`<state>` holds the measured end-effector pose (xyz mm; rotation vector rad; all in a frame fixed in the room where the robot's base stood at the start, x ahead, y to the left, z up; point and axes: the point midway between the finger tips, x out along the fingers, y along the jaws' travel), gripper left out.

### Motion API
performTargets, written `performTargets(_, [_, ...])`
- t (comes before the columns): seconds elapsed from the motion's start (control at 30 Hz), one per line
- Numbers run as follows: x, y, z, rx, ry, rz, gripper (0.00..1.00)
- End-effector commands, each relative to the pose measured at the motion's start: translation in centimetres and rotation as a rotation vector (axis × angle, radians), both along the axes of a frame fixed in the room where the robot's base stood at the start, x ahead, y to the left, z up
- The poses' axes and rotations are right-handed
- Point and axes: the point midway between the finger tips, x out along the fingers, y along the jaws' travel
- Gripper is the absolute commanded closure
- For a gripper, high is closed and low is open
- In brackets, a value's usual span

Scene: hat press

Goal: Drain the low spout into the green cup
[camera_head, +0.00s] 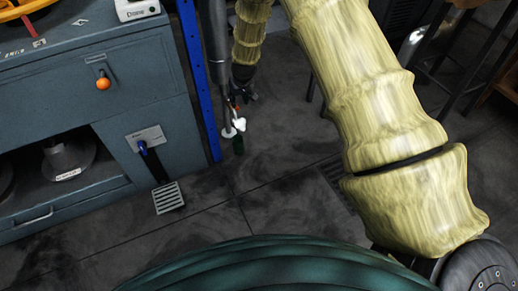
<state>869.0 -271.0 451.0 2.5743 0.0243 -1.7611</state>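A small dark green object (238,145), perhaps the green cup, shows just below these white parts. It is too small and dark to tell whether the gripper holds it or is apart from it.
The grey-blue cabinet (120,75) carries a lever with an orange knob (103,84). An upright blue post (199,80) stands between cabinet and gripper. A white device (138,9) is on top. A stool (440,60) stands at right. The dark floor (270,185) in front is clear.

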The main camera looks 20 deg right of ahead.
Motion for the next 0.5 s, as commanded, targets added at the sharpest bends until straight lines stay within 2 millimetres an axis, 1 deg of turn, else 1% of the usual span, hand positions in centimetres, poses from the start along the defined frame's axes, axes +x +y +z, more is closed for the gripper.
performTargets(0.03, [-0.7,0.0,-0.4,-0.003,0.007,-0.002,0.62])
performTargets(0.5, [-6.6,-0.1,-4.3,-0.027,0.057,-0.021,0.62])
